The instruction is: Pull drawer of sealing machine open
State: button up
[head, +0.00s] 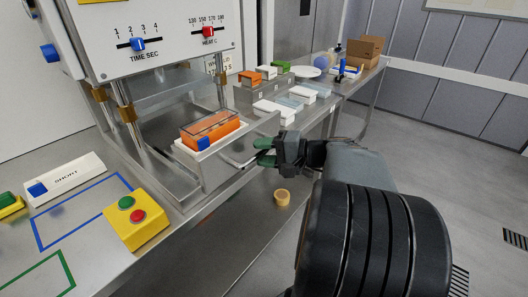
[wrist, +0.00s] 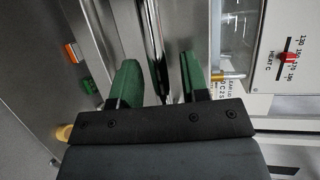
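The sealing machine (head: 160,45) stands on the steel counter, with TIME and HEAT sliders on its white panel. Its steel drawer (head: 215,168) is at the machine's front right and holds an orange tray (head: 210,128) under a clear cover. How far out the drawer stands is hard to tell. My gripper (head: 265,152) is at the drawer's front, by its bar handle (head: 238,160). In the wrist view, the handle bar (wrist: 155,45) runs between the two green fingers of my gripper (wrist: 160,80). The fingers stand apart, with a visible gap on the right side of the bar.
A yellow box with green and red buttons (head: 136,218) and a SHORT block (head: 65,182) are on the counter at left. A small yellow-orange round thing (head: 282,197) is below the drawer.

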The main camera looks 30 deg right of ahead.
jog(key=p+v, duration=0.1)
jog(key=v, duration=1.3)
jog(key=shift+w, duration=0.1)
dwell(0.4)
